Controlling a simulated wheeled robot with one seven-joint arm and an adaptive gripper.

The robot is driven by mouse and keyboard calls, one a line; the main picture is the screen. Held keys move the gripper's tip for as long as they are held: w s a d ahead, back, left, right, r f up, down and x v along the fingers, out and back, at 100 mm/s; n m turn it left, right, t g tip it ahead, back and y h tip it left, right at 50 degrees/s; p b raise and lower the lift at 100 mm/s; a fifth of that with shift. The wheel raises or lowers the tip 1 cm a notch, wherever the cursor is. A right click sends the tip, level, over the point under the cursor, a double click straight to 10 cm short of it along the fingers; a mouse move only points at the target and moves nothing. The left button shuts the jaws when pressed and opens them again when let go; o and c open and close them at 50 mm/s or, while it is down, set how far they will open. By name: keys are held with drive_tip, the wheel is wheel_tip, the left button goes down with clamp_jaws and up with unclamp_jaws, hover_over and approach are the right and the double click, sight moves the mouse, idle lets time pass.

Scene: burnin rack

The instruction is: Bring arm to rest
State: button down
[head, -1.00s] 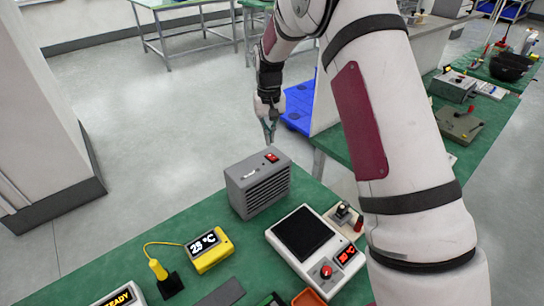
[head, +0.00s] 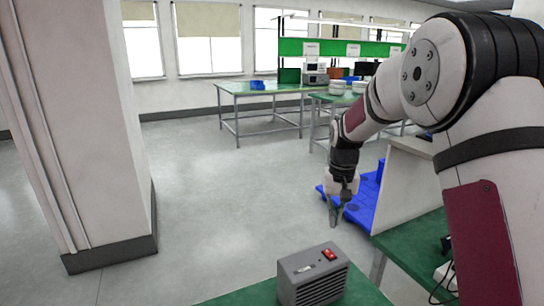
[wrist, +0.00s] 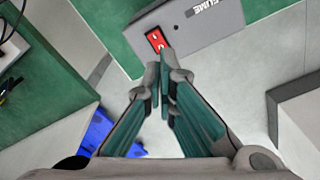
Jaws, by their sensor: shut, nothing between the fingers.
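My gripper (head: 335,219) hangs pointing down at the end of my arm in the head view. It is above and beyond the grey box with the red switch (head: 312,277), apart from it in that view. In the wrist view my gripper (wrist: 160,75) has its teal fingers shut with nothing between them. The grey box (wrist: 205,28) lies past the fingertips there, and its red rocker switch (wrist: 157,40) shows just beyond them.
The green bench (head: 250,297) carries the grey box at the bottom of the head view. A white panel (head: 402,185) and a blue pallet-like item (head: 364,200) are behind my arm. A pillar (head: 85,120) stands at left. Open floor lies between.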

drive_tip(key=s+r+t, duration=0.2)
drive_tip(key=s+r, duration=1.3)
drive_tip(key=s+r+n+t, duration=0.1)
drive_tip(key=s+t, duration=0.2)
drive_tip(key=s, duration=1.6)
drive_tip(key=shift+s, duration=0.1)
